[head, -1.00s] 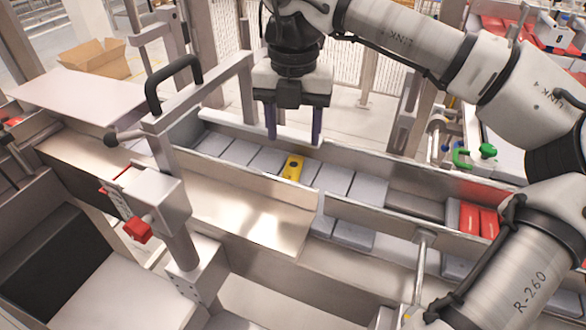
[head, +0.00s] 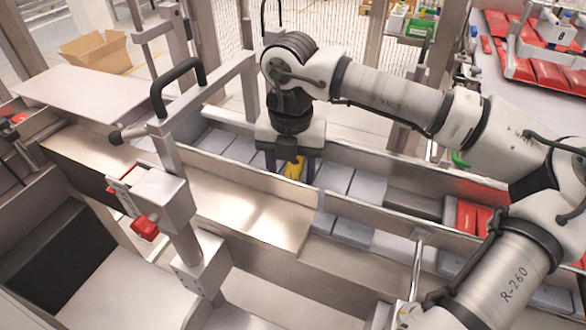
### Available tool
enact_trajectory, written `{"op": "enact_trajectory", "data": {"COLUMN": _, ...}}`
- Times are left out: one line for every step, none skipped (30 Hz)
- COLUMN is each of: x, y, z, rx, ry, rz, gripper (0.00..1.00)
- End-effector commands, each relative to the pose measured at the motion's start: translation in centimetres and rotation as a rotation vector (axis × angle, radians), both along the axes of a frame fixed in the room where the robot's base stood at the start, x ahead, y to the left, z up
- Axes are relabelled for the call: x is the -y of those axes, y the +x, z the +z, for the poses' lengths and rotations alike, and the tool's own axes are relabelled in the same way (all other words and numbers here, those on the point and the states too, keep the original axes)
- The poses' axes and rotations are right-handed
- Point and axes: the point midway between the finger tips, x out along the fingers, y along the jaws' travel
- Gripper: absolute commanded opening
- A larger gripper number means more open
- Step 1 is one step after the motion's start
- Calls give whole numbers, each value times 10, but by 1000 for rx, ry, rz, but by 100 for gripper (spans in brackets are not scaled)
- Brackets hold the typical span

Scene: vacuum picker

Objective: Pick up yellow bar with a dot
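The yellow bar (head: 296,167) lies among grey-white bars in the long metal trough, in the middle of the head view. Its upper part and its dot are hidden behind my gripper. My gripper (head: 290,175) is down in the trough right over the bar. Its two dark purple fingers are spread apart, one on the left and one on the right of the yellow bar. I see a gap between the fingers and the bar, so it looks open and not closed on it.
Grey-white bars (head: 336,179) fill the trough on both sides. The trough's near metal wall (head: 225,165) stands close to the fingers. Red bars (head: 472,217) lie farther right. A post with a black handle (head: 178,85) rises on the left. A cardboard box (head: 95,52) is far back.

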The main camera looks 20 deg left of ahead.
Motion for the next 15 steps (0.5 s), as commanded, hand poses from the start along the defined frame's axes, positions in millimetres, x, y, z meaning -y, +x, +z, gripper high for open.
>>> {"op": "enact_trajectory", "data": {"x": 0, "y": 0, "z": 0, "rx": 0, "ry": 0, "rz": 0, "gripper": 48}}
{"op": "enact_trajectory", "data": {"x": 0, "y": 0, "z": 0, "rx": 0, "ry": 0, "rz": 0, "gripper": 44}}
{"op": "enact_trajectory", "data": {"x": 0, "y": 0, "z": 0, "rx": 0, "ry": 0, "rz": 0, "gripper": 39}}
{"op": "enact_trajectory", "data": {"x": 0, "y": 0, "z": 0, "rx": 0, "ry": 0, "rz": 0, "gripper": 35}}
{"op": "enact_trajectory", "data": {"x": 0, "y": 0, "z": 0, "rx": 0, "ry": 0, "rz": 0, "gripper": 31}}
{"op": "enact_trajectory", "data": {"x": 0, "y": 0, "z": 0, "rx": 0, "ry": 0, "rz": 0, "gripper": 26}}
{"op": "enact_trajectory", "data": {"x": 0, "y": 0, "z": 0, "rx": 0, "ry": 0, "rz": 0, "gripper": 22}}
{"op": "enact_trajectory", "data": {"x": 0, "y": 0, "z": 0, "rx": 0, "ry": 0, "rz": 0, "gripper": 18}}
{"op": "enact_trajectory", "data": {"x": 0, "y": 0, "z": 0, "rx": 0, "ry": 0, "rz": 0, "gripper": 13}}
{"op": "enact_trajectory", "data": {"x": 0, "y": 0, "z": 0, "rx": 0, "ry": 0, "rz": 0, "gripper": 9}}
{"op": "enact_trajectory", "data": {"x": 0, "y": 0, "z": 0, "rx": 0, "ry": 0, "rz": 0, "gripper": 6}}
{"op": "enact_trajectory", "data": {"x": 0, "y": 0, "z": 0, "rx": 0, "ry": 0, "rz": 0, "gripper": 6}}
{"op": "enact_trajectory", "data": {"x": 0, "y": 0, "z": 1, "rx": 0, "ry": 0, "rz": 0, "gripper": 6}}
{"op": "enact_trajectory", "data": {"x": 0, "y": 0, "z": 1, "rx": 0, "ry": 0, "rz": 0, "gripper": 6}}
{"op": "enact_trajectory", "data": {"x": 0, "y": 0, "z": 1, "rx": 0, "ry": 0, "rz": 0, "gripper": 6}}
